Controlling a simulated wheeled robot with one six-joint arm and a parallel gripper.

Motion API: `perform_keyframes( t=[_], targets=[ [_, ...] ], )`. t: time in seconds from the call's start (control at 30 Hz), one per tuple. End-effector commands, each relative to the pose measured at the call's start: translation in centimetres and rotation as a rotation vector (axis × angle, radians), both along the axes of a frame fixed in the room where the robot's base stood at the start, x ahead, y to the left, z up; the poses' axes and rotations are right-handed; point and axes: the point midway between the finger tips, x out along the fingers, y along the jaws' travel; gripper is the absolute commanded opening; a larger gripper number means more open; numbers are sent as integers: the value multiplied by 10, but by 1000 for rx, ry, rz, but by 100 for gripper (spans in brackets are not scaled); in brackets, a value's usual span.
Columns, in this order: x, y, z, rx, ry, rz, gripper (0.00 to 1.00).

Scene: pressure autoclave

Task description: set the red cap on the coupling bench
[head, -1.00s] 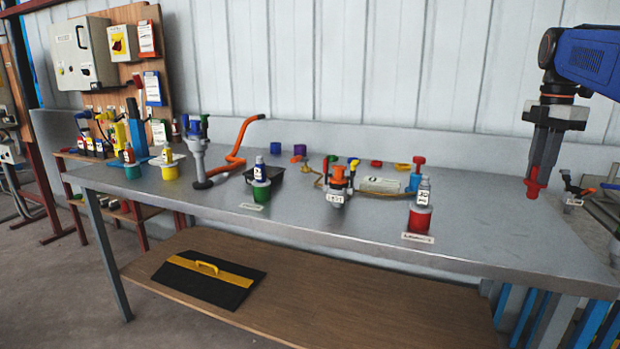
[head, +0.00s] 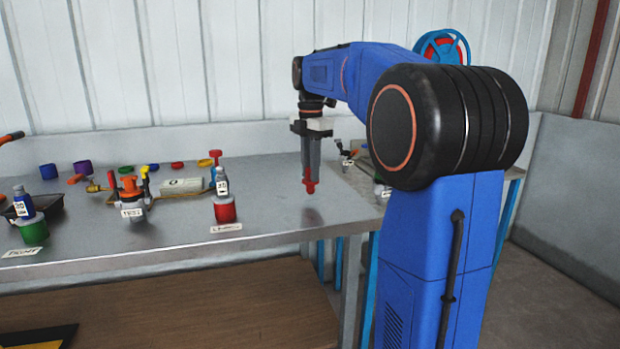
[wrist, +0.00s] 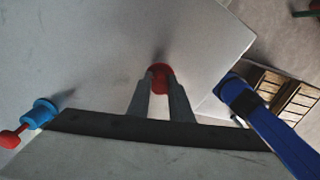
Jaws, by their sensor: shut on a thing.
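My gripper (head: 310,180) points straight down over the right part of the grey metal bench (head: 270,205). It is shut on the red cap (head: 310,188), which hangs at the fingertips just above or on the bench top; I cannot tell if it touches. In the wrist view the red cap (wrist: 160,72) sits between the two grey fingers, partly hidden by them, over bare bench (wrist: 100,60) near its edge.
A red pot (head: 225,211) with a small bottle (head: 222,184) stands left of the gripper. A blue piece with a red knob (wrist: 40,113) shows in the wrist view. An orange-topped coupling (head: 131,190) and a green pot (head: 33,231) are further left. Bench around the cap is clear.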

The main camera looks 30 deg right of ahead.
Motion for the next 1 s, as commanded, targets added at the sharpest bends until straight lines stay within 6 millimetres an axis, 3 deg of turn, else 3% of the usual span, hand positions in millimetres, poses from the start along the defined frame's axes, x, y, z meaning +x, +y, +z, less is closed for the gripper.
perform_keyframes(
  t=[0.2, 0.57, 0.6, 0.67, 1.0],
  targets=[
    [-1, 0, -26, 0, 1, 0, 0],
    [0, 0, -29, 0, 0, 0, 0],
    [0, 0, -29, 0, 0, 0, 26],
    [0, 0, -29, 0, 0, 0, 38],
    [0, 0, -26, 0, 0, 0, 38]
  ],
)
